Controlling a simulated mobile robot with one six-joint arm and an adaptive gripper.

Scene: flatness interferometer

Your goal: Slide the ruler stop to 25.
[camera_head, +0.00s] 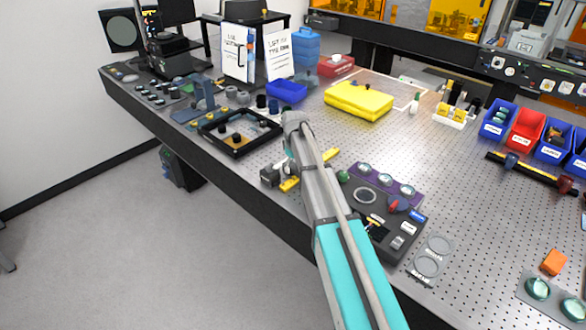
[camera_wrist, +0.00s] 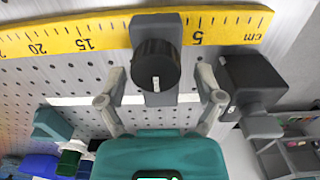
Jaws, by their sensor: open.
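The yellow ruler (camera_wrist: 100,35) runs across the top of the wrist view, with 20, 15, 5 and cm readable upside down. Its left part is cut off there, and the 25 mark cannot be made out. The dark grey ruler stop (camera_wrist: 157,30), with a round black knob (camera_wrist: 156,66), sits across the ruler between 5 and 15. My gripper (camera_wrist: 158,82) is open, with one finger on each side of the stop's knob and gaps showing. In the head view the ruler (camera_head: 290,184) is partly hidden by my arm, and the stop cannot be made out.
A dark block (camera_wrist: 255,85) stands close to my right finger at the ruler's low-number end. In the head view, a black-framed tray (camera_head: 213,126) is left of the ruler and a dark control panel (camera_head: 385,235) is right of it. The perforated table surrounds them.

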